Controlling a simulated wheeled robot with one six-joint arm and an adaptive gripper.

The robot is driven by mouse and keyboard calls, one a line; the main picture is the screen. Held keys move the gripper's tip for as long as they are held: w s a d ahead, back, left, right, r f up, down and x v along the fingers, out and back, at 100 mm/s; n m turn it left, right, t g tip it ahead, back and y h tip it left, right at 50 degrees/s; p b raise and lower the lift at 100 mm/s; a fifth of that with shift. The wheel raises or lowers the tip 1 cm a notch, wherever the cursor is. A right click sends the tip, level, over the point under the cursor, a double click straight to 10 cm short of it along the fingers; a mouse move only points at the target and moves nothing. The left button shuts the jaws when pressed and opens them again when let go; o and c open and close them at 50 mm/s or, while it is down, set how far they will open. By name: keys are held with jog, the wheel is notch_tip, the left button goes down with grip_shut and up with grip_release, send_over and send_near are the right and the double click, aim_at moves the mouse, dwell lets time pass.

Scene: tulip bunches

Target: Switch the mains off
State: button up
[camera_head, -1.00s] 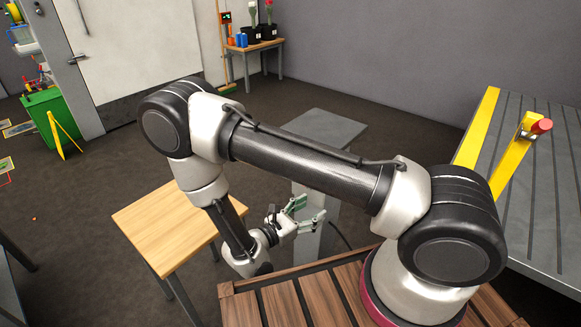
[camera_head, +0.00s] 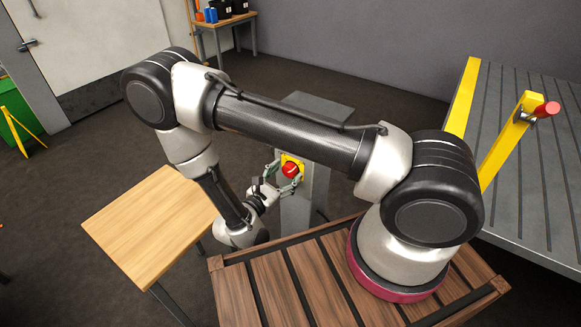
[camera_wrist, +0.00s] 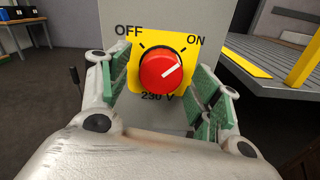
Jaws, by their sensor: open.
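A red round knob (camera_wrist: 165,71) sits on a yellow plate (camera_wrist: 192,48) on the front of a grey pedestal (camera_wrist: 185,12). The plate reads OFF at upper left, ON at upper right and 230 V below. The knob's white mark points up and right, toward ON. My gripper (camera_wrist: 163,88) is open, with one green-padded finger on each side of the knob. I cannot tell whether either finger touches it. In the head view, the knob (camera_head: 290,169) shows near the fingertips of my gripper (camera_head: 281,178).
A wooden table (camera_head: 150,220) stands at the left of my arm. Dark floor is free behind the pedestal.

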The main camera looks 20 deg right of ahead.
jog(key=shift+w+d, duration=0.25)
jog(key=shift+d, duration=0.15)
jog(key=shift+c, duration=0.4)
jog(key=c, duration=0.9)
jog(key=shift+c, duration=0.2)
